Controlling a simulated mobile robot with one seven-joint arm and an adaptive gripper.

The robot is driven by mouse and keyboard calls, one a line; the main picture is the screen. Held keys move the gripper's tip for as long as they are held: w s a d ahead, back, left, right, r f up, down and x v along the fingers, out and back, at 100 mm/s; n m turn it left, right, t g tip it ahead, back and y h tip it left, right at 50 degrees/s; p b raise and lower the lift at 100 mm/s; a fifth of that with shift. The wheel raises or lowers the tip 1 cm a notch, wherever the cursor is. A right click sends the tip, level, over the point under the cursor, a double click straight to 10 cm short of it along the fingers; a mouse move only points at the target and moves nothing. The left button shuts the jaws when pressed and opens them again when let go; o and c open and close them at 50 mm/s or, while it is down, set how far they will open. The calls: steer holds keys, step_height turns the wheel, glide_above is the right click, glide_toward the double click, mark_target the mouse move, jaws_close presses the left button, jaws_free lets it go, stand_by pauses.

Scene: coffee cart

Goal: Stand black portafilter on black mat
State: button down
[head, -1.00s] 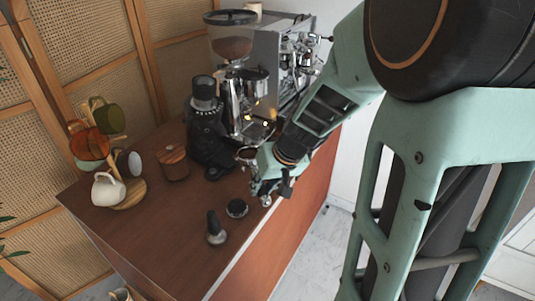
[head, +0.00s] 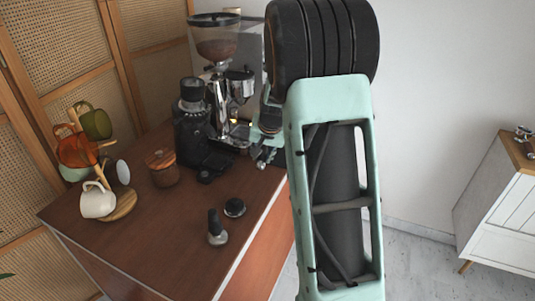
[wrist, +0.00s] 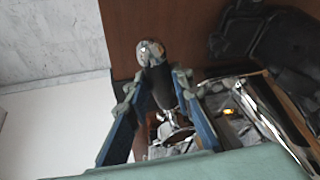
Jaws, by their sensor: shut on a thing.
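My gripper (wrist: 157,90) is shut on the dark handle of the black portafilter (wrist: 162,86). The handle's rounded metal end lies beyond the fingers, and a metal ring shows behind them near the palm. In the head view my gripper (head: 266,150) is over the counter's right edge, beside the espresso machine; my arm hides most of it and the portafilter. A flat dark piece (head: 214,166), apparently the black mat, lies at the foot of the black grinder, left of my gripper. I cannot tell the gap between them.
The black grinder (head: 190,125) and the espresso machine (head: 237,88) stand at the back. A wooden canister (head: 163,168), a tamper (head: 216,229) and a round dark puck (head: 235,208) stand on the counter (head: 130,240). A mug tree (head: 118,206) is at left. The front is mostly clear.

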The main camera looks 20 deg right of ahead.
steer(key=shift+m+h, duration=0.4)
steer(key=shift+m, duration=0.3)
steer(key=w+d, duration=0.3)
steer(key=shift+w+d+f+b, duration=0.2)
steer(key=shift+w+f+b, duration=0.05)
steer(key=shift+w+b, duration=0.15)
steer(key=shift+f+b, duration=2.1)
steer(key=shift+f, duration=1.2)
steer(key=c, duration=1.8)
jaws_free()
steer(key=shift+s, duration=0.1)
steer(key=shift+o, duration=1)
steer(key=shift+s+a+f, duration=0.1)
steer(key=v, duration=1.2)
